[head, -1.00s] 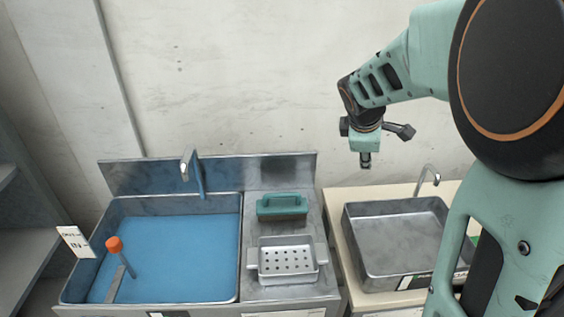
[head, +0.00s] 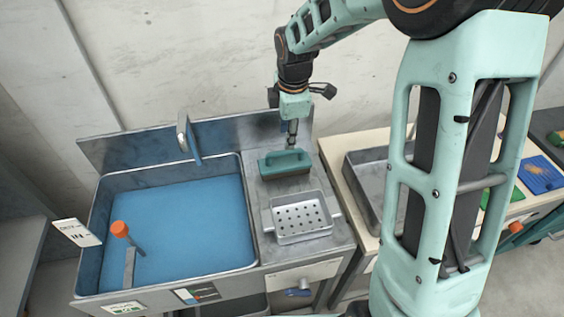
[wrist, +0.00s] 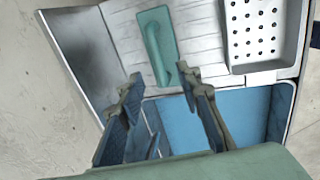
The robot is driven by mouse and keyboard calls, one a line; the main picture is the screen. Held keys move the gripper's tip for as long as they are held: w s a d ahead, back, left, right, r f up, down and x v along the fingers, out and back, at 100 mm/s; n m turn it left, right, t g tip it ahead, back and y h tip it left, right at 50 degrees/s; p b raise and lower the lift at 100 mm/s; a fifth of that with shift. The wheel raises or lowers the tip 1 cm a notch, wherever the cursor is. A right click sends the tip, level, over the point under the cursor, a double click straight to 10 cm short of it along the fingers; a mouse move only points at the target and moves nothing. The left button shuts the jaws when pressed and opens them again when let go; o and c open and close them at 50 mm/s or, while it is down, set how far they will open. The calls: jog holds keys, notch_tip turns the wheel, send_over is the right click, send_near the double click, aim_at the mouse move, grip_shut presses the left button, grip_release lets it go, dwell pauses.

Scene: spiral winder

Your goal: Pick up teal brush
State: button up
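My gripper (head: 291,140) hangs pointing down above and just behind the brush in the head view. In the wrist view my gripper (wrist: 160,82) has its two fingers spread, with nothing between them. I cannot tell the exact height above the brush.
The blue-lined basin (head: 235,260) stands at left, with a tap (head: 185,135) behind it and an orange-topped handle (head: 119,229) inside. A perforated tray (head: 300,217) sits in front of the brush.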

aim_at(285, 151)
jog(key=f, duration=0.4)
jog(key=shift+w+f, duration=0.35)
jog(key=shift+w, duration=0.05)
jog(key=shift+w+a+f+p, duration=0.1)
jog(key=shift+w+f+p, duration=0.15)
jog(key=shift+f, duration=0.6)
jog(key=shift+w+a+f+p, duration=0.1)
jog(key=shift+w+f+p, duration=0.15)
jog(key=shift+f, duration=0.65)
jog(key=shift+w+a+f+p, duration=0.15)
jog(key=shift+w+f, duration=0.15)
jog(key=shift+f, duration=0.55)
jog(key=shift+d, duration=0.1)
grip_shut()
